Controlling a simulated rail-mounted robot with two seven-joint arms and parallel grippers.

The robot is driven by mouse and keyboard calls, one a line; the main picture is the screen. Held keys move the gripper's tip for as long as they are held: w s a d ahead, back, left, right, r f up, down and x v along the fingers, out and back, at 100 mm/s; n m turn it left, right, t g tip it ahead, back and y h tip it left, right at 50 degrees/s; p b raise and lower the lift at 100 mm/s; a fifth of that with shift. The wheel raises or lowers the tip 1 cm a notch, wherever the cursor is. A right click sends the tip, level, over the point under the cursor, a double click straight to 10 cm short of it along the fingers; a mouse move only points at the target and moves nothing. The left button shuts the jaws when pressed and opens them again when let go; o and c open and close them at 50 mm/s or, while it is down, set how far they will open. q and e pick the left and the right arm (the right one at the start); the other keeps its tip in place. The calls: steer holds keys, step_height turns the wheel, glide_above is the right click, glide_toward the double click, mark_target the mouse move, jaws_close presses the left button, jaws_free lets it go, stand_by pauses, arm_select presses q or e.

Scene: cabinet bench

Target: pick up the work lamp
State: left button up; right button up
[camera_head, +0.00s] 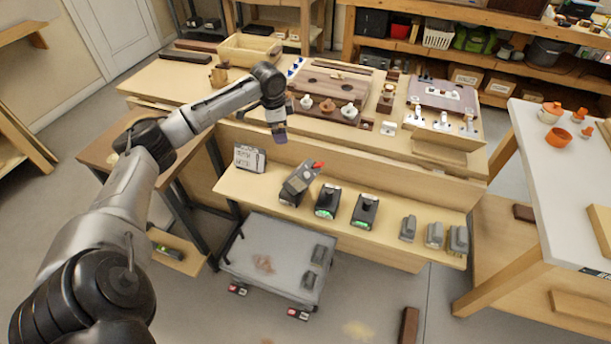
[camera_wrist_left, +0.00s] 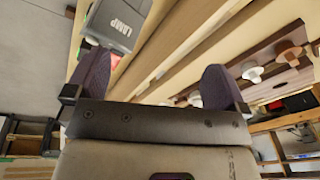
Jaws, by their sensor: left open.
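The work lamp (camera_head: 298,179) is a dark grey block with a red part at its upper right. It sits tilted on the left part of the low wooden shelf. In the left wrist view a grey body marked LAMP (camera_wrist_left: 118,24) shows at the top, with a red part below it, beyond the left finger. My left gripper (camera_head: 279,134) is open and empty, above and behind the lamp by the bench's front edge. Its purple fingers stand wide apart in the left wrist view (camera_wrist_left: 157,78). My right gripper is not in view.
On the shelf (camera_head: 390,240), a light panel with print (camera_head: 249,157) stands left of the lamp. Two dark blocks with green lights (camera_head: 327,202) and several grey blocks (camera_head: 408,228) stand to its right. The bench (camera_head: 170,80) behind holds boards and a tray. A grey cart (camera_head: 262,245) stands below.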

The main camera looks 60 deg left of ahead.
mark_target(301, 166)
arm_select(q)
steer(key=d+f+m+h+b, duration=0.1)
steer(key=d+f+m, duration=0.1)
steer(key=f, duration=0.1)
steer(key=w+d+f+m+h, duration=0.1)
steer(key=d+f+m+h, duration=0.1)
steer(key=f, duration=0.1)
steer(key=w+d+f+m+h+b, duration=0.1)
steer(key=d+f+m, duration=0.1)
steer(key=f+m, duration=0.1)
steer(key=shift+b, duration=0.3)
steer(key=shift+b+x, duration=1.3)
steer(key=shift+x, duration=1.25)
steer(key=shift+r, duration=0.1)
steer(key=shift+c, duration=0.6)
steer(key=c, duration=0.7)
